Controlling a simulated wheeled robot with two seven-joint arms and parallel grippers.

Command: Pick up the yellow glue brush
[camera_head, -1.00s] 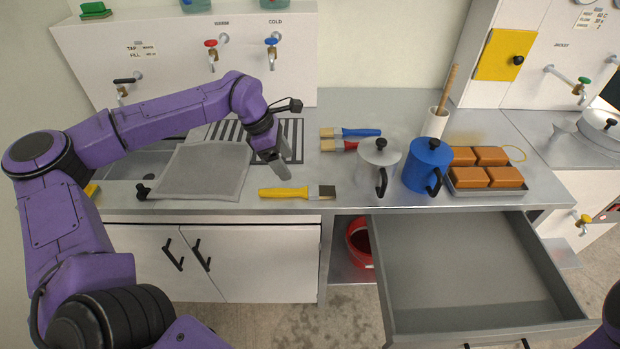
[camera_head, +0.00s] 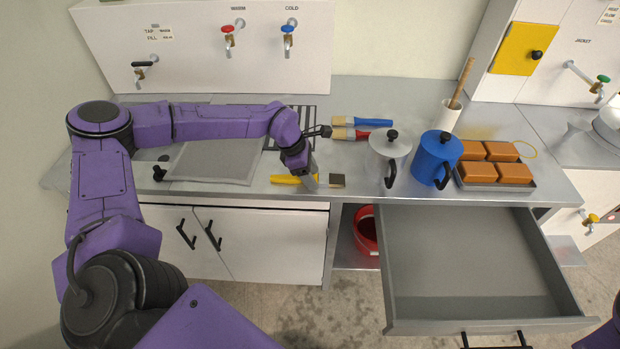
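The yellow glue brush (camera_head: 285,179) lies flat near the front edge of the counter, with its dark bristle end (camera_head: 337,181) pointing right. My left gripper (camera_head: 312,183) points down at the brush and covers its middle, between the yellow handle and the bristles. Its fingers look to be at or just above the brush. I cannot tell whether they are parted around it or shut on it. My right gripper is out of view; only a bit of purple arm shows at the lower right.
A blue brush (camera_head: 362,121) and a red brush (camera_head: 350,134) lie behind. A grey pot (camera_head: 388,158) and a blue pot (camera_head: 436,160) stand to the right, near a tray of orange blocks (camera_head: 497,172). An open, empty drawer (camera_head: 470,265) juts out below the counter.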

